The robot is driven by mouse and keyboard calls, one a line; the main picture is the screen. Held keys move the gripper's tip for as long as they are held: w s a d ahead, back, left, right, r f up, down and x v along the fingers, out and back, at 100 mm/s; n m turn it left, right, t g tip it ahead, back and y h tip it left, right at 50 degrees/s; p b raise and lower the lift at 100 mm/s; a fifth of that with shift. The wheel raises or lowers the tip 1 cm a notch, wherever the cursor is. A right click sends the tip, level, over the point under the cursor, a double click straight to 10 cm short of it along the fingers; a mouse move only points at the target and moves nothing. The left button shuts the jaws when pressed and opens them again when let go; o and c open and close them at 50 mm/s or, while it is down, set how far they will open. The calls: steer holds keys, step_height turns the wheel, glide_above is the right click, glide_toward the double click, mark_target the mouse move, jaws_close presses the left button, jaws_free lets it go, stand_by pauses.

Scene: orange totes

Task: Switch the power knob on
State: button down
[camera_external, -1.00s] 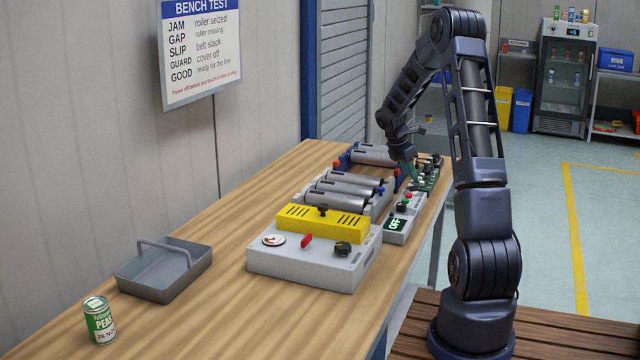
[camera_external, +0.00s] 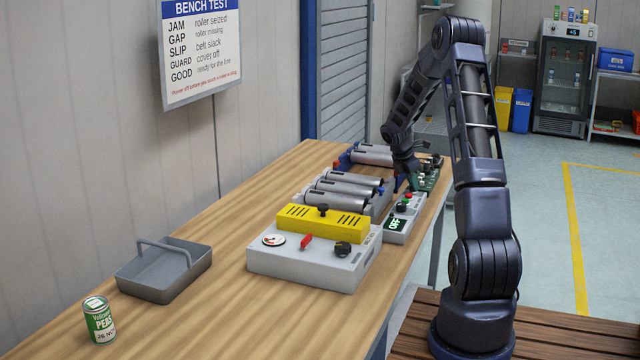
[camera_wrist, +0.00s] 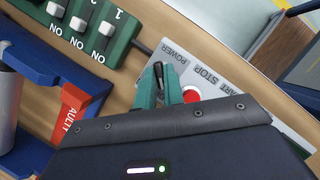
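The power knob (camera_wrist: 158,70) is a small black knob beside the "POWER" label on a grey control box (camera_wrist: 215,72). In the wrist view my gripper (camera_wrist: 159,78) has its two green fingers close on either side of the knob. I cannot tell whether they press on it. In the external view my gripper (camera_external: 408,183) is low over the far end of the control box (camera_external: 398,237), and the knob cannot be made out there. The box's display (camera_external: 396,224) reads OFF. A red stop button (camera_wrist: 191,95) sits beside the fingers, partly covered by my gripper.
A green switch board (camera_wrist: 90,28) lies close beside the control box. Steel rollers (camera_external: 335,199) stand to its left. A grey unit with a yellow cover (camera_external: 322,222) is nearer, with a grey tray (camera_external: 165,277) and a can of peas (camera_external: 99,321).

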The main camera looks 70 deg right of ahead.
stand_by(0.3)
steer(key=m, duration=0.2)
steer(key=m+g+y, duration=0.1)
steer(key=m, duration=0.1)
steer(key=shift+w+d+m+y, duration=0.1)
steer(key=shift+w+m+y, duration=0.05)
steer(key=shift+m+y, duration=0.2)
steer(key=m+y, duration=0.1)
steer(key=m, duration=0.2)
steer(key=shift+d+m, duration=0.1)
steer(key=shift+m, duration=0.25)
steer(key=m+y, duration=0.2)
steer(key=m, duration=0.3)
steer(key=shift+d, duration=0.15)
steer(key=shift+d+m+t+y, duration=0.1)
steer(key=shift+m+t+y, duration=0.25)
steer(key=shift+m, duration=0.75)
steer(key=shift+m+t+y, duration=0.15)
steer(key=shift+m+y, duration=0.25)
steer(key=shift+m, duration=0.7)
steer(key=c, duration=1.5)
jaws_free()
